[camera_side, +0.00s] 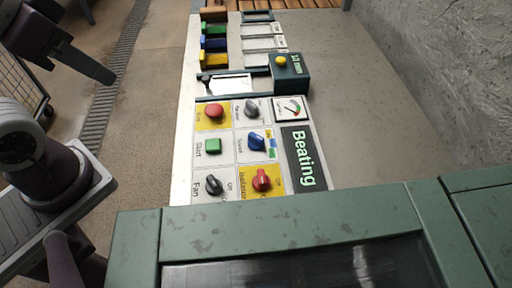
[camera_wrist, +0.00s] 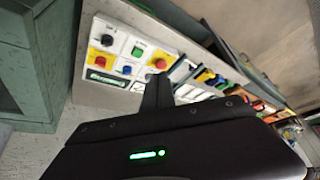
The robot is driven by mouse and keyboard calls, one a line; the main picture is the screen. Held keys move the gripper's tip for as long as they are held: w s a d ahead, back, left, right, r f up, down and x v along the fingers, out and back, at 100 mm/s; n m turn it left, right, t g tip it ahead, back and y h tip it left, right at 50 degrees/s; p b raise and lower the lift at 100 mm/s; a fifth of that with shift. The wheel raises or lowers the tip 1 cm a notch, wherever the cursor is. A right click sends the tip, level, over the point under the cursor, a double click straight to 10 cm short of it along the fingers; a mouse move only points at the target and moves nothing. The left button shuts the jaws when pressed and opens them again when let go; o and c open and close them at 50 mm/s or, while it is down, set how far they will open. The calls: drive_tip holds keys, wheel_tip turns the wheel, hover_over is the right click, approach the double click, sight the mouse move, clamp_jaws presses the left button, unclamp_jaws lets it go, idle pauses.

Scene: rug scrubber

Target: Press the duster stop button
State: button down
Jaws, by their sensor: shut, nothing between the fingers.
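A control panel with a dark "Beating" sign (camera_side: 304,158) lies on the machine. A round red button (camera_side: 215,111) on a yellow plate sits at its upper left in the side view; its label is hard to read. The red button also shows in the wrist view (camera_wrist: 160,63), close to my finger. A green start button (camera_side: 212,146) sits just below it in the side view. I see no readable "duster" label. My gripper (camera_side: 110,78) is shut and empty, left of the panel in the side view and apart from it. Its dark finger also shows in the wrist view (camera_wrist: 157,88).
Beside the buttons are black knobs (camera_side: 252,108), a blue knob (camera_side: 257,142), a red isolator knob (camera_side: 262,180) and a gauge (camera_side: 290,110). A raised green box with a yellow button (camera_side: 281,61) and coloured levers (camera_side: 214,44) stand beyond. A green housing (camera_side: 300,230) borders the near side.

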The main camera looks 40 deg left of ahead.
drive_tip(key=shift+w, duration=0.1)
drive_tip(key=m+g+y, duration=0.5)
drive_tip(key=m+y, duration=0.4)
drive_tip(key=m, duration=0.1)
hover_over(216, 110)
wheel_tip(216, 110, down, 10)
drive_tip(key=shift+d+r, duration=0.15)
drive_tip(key=shift+f, duration=4.4)
drive_tip(key=shift+f, duration=0.1)
drive_tip(key=shift+f, duration=0.3)
